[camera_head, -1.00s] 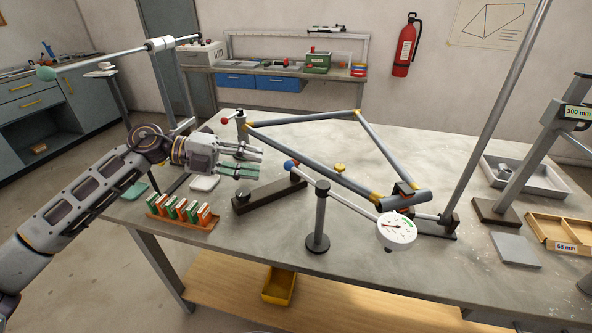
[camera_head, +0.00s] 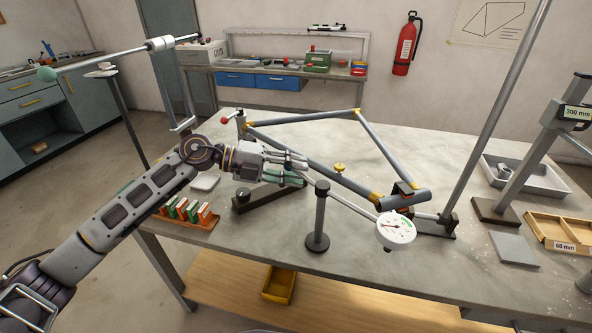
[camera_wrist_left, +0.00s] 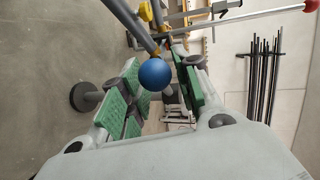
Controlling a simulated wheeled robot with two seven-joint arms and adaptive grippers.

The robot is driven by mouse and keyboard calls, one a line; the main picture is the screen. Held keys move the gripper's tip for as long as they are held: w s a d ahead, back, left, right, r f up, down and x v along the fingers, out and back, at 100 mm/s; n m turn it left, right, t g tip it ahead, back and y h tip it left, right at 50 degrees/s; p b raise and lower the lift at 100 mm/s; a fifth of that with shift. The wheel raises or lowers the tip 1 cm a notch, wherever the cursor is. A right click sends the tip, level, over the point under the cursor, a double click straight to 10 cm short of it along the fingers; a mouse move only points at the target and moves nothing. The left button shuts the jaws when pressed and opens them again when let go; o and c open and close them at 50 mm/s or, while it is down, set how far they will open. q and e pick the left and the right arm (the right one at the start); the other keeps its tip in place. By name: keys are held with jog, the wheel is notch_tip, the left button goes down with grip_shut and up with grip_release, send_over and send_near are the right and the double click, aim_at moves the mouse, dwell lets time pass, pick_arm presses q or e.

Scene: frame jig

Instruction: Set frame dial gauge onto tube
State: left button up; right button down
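The white dial gauge (camera_head: 396,230) hangs at the right end of a slanted lever, in front of the frame's thick lower right tube (camera_head: 406,199). From the head view I cannot tell whether it touches the tube. The lever is carried by a dark post (camera_head: 319,222). The blue ball (camera_wrist_left: 155,74) at the lever's other end is between the green finger pads of my left gripper (camera_wrist_left: 158,85), which has visible space beside the ball. In the head view my left gripper (camera_head: 303,167) hides the ball. My right gripper is in neither view.
The grey bicycle frame (camera_head: 300,117) with yellow joints rests across the bench (camera_head: 250,250). A rack of orange and green blocks (camera_head: 185,216) stands near the left edge. A leaning pole (camera_head: 490,110), a grey tray (camera_head: 548,180) and a wooden box (camera_head: 562,230) are at right.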

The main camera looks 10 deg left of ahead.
pick_arm(q)
jog(key=shift+d, duration=0.25)
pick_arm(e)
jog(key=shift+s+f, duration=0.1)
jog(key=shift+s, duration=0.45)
pick_arm(q)
jog(key=shift+f, duration=0.1)
jog(key=c, duration=0.7)
jog(key=shift+d, duration=0.1)
grip_shut()
jog(key=shift+w, duration=0.1)
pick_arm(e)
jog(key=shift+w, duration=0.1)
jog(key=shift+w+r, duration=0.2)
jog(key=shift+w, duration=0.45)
